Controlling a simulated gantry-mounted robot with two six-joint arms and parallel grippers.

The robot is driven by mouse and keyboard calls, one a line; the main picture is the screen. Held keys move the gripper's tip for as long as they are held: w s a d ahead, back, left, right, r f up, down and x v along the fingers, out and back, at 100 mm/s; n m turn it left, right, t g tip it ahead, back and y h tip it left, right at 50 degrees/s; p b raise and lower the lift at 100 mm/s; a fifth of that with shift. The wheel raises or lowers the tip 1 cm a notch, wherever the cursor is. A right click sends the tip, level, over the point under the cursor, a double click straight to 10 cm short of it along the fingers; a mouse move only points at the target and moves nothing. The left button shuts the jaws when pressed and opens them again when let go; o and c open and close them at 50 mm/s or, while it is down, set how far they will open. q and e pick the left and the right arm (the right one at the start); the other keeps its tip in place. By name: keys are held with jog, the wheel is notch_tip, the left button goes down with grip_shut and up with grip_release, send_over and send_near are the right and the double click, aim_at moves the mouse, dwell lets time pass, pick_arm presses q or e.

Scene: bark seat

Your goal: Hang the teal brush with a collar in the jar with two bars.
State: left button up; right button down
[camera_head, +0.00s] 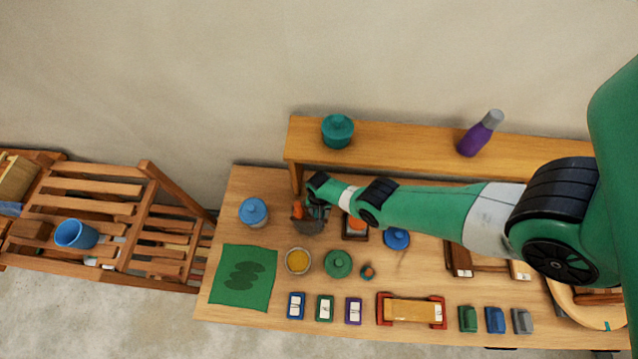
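My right arm comes in from the right and reaches across the table. Its gripper (314,208) is low over a dark grey round vessel (311,227) with something orange at its left side. The arm covers part of this spot, and the fingers are too small to tell whether they are open or shut. I cannot make out the teal brush with a collar. I cannot tell whether the grey vessel is the jar with two bars, as no bars show clearly. My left gripper is not in view.
Around the gripper are a blue lidded jar (254,211), a yellow-filled bowl (298,261), a green lidded pot (338,263) and a blue one (397,239). A raised shelf (400,145) behind bears a teal pot (337,130) and purple bottle (480,134). A green cloth (222,291) lies front left.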

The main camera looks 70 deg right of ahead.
jog(key=shift+f+b, duration=0.35)
jog(key=shift+f, duration=0.05)
dwell(0.5)
jog(key=shift+c, duration=1.1)
grip_release()
jog(key=shift+a+r, duration=0.1)
jog(key=shift+o, duration=1.1)
